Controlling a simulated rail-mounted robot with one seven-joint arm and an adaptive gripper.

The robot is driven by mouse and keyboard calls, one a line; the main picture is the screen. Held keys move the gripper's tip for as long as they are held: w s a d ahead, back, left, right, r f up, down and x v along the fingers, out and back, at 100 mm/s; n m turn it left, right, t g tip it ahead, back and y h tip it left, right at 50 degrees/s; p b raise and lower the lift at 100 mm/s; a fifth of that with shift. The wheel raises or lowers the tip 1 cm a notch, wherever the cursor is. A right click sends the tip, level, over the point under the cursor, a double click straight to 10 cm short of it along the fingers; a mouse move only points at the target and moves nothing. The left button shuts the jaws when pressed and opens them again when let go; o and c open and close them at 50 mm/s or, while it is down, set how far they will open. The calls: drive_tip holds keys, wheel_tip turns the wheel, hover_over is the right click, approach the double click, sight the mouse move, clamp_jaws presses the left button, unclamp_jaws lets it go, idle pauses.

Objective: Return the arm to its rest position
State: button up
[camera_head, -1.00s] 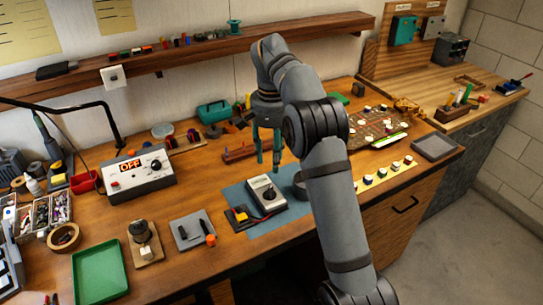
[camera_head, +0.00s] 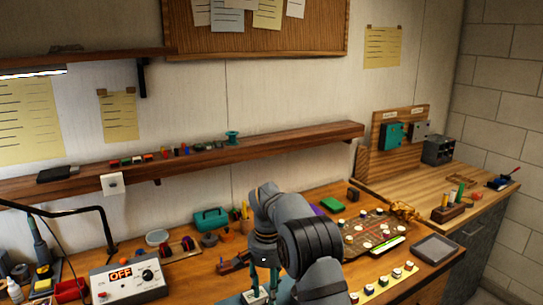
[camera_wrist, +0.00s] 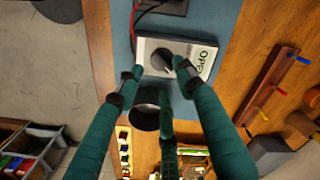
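My gripper (camera_head: 263,282) hangs over the bench with its teal fingers pointing down, near the bottom edge of the head view. In the wrist view, my gripper (camera_wrist: 158,78) has its fingers spread apart with nothing held between them. A white meter (camera_wrist: 205,50) with a dark dial lies beyond the fingertips on a blue mat (camera_wrist: 122,40). In the head view only part of the meter shows behind the fingers. My arm is bent, with its grey links rising from the bottom edge and folding down to the gripper.
A black round cup (camera_wrist: 147,117) stands beside the meter. A wooden rack (camera_wrist: 268,85) with coloured pegs is to the right in the wrist view. A control box (camera_head: 128,278) reads OFF at left. A teal toolbox (camera_head: 211,219) stands behind. A wall shelf (camera_head: 290,137) crosses above the arm.

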wheel_tip(320, 180, down, 4)
drive_tip(key=shift+f, duration=0.15)
idle(0.5)
